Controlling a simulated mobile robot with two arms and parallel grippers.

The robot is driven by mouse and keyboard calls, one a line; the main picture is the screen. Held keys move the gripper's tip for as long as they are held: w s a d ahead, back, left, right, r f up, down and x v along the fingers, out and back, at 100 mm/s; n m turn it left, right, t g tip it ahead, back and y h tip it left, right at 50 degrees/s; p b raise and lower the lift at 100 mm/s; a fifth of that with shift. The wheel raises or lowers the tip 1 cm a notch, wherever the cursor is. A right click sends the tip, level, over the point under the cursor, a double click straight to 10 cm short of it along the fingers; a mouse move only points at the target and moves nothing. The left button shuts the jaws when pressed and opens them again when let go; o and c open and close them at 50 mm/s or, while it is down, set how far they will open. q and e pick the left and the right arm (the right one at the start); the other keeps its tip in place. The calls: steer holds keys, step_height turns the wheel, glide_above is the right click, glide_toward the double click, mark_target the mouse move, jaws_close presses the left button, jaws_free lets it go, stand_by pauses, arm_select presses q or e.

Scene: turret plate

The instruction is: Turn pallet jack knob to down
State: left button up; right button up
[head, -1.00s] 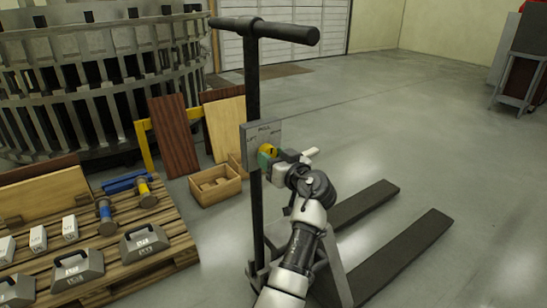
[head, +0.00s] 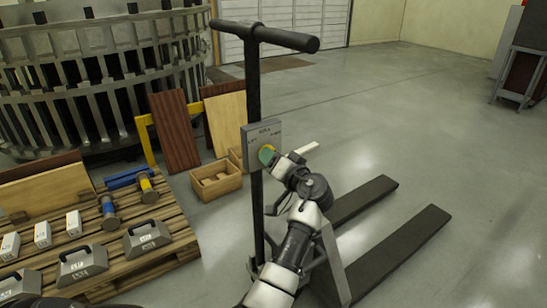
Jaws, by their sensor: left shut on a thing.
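The pallet jack stands upright in the middle, with a black handle (head: 265,36) on a dark post. A grey panel (head: 263,131) with small lettering is fixed on the post. My right gripper is not in view.
The jack's two dark forks (head: 402,252) reach right along the floor. A wooden pallet (head: 150,262) with weights and cylinders is at left.

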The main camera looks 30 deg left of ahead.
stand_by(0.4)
arm_select(q)
steer(key=o, duration=0.9)
steer(key=shift+f, duration=0.1)
